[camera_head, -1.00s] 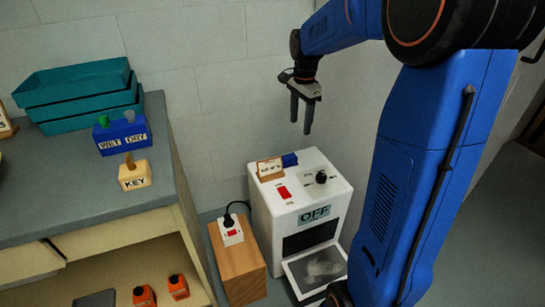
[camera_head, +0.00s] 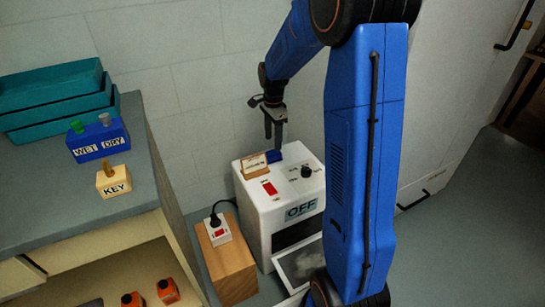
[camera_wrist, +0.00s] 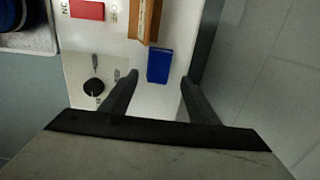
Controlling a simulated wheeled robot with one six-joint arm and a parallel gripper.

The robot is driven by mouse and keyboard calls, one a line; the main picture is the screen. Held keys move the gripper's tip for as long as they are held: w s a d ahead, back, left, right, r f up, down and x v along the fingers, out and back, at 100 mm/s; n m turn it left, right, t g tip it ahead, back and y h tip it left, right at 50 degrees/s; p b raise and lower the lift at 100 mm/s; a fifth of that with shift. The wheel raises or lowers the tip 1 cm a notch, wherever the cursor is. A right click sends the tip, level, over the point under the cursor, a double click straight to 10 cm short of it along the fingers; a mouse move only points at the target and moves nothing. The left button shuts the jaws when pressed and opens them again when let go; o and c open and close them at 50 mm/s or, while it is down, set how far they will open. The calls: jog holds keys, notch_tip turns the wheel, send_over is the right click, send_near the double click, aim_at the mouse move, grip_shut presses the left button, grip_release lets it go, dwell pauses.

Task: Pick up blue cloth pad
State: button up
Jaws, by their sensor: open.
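The blue cloth pad (camera_head: 273,156) is a small dark blue block on the back part of the white machine's (camera_head: 262,217) top. In the wrist view the pad (camera_wrist: 159,66) lies just beyond the gap between my fingertips, beside a wooden piece. My gripper (camera_head: 274,143) points down over the pad and is open. The wrist view shows its two fingers (camera_wrist: 160,79) spread on either side of the pad's near end, with nothing held. I cannot tell the exact height left between the fingertips and the pad.
A wooden label holder (camera_head: 253,166) stands close left of the pad. A black knob (camera_head: 306,171) and red switch (camera_head: 269,188) are on the machine's top. The wall is close behind. A wooden block with a plug (camera_head: 231,267) and a workbench (camera_head: 120,205) stand to the left.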

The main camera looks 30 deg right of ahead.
aim_at(273, 152)
jog(key=shift+s+a+f, duration=0.1)
jog(key=shift+a+f, duration=0.05)
jog(key=shift+f, duration=3.15)
jog(key=c, duration=1.1)
